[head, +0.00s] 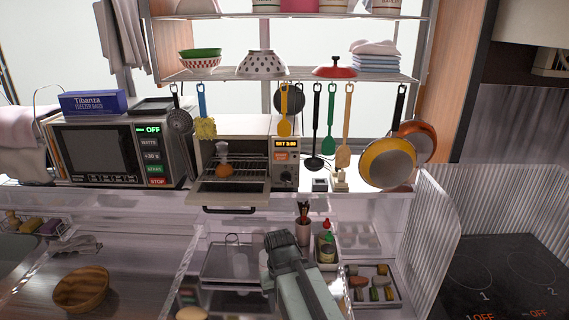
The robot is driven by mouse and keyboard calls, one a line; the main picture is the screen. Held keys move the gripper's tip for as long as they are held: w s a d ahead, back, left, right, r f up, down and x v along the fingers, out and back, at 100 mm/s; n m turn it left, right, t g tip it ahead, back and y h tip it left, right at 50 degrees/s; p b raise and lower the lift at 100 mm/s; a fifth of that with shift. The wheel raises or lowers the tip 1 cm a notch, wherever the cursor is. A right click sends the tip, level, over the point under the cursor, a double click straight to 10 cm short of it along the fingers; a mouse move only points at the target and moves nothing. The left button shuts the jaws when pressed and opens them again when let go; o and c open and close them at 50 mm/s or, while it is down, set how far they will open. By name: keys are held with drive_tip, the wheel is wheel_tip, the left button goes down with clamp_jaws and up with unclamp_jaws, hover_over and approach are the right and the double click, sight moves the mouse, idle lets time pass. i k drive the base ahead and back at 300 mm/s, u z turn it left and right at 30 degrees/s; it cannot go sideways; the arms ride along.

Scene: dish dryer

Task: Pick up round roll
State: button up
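A tan, rounded thing (193,314), which looks like the round roll, shows at the bottom edge. It is cut off by the frame, so its full shape cannot be told. My gripper (282,240) is at the end of my grey-green arm, lower middle, up and to the right of the tan thing and apart from it. I see its dark back, and its fingertips are not clear. I see nothing held in it.
A toaster oven (245,150) stands behind with its door (228,190) lowered and a small orange-brown thing (223,168) at its opening. A microwave (120,150) is to its left. A wooden bowl (80,290) sits lower left. A tray of small items (398,285) lies right of my arm.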

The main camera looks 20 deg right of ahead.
sight(222, 172)
drive_tip(key=u, duration=1.9)
drive_tip(key=i, duration=0.4)
drive_tip(key=u, duration=0.4)
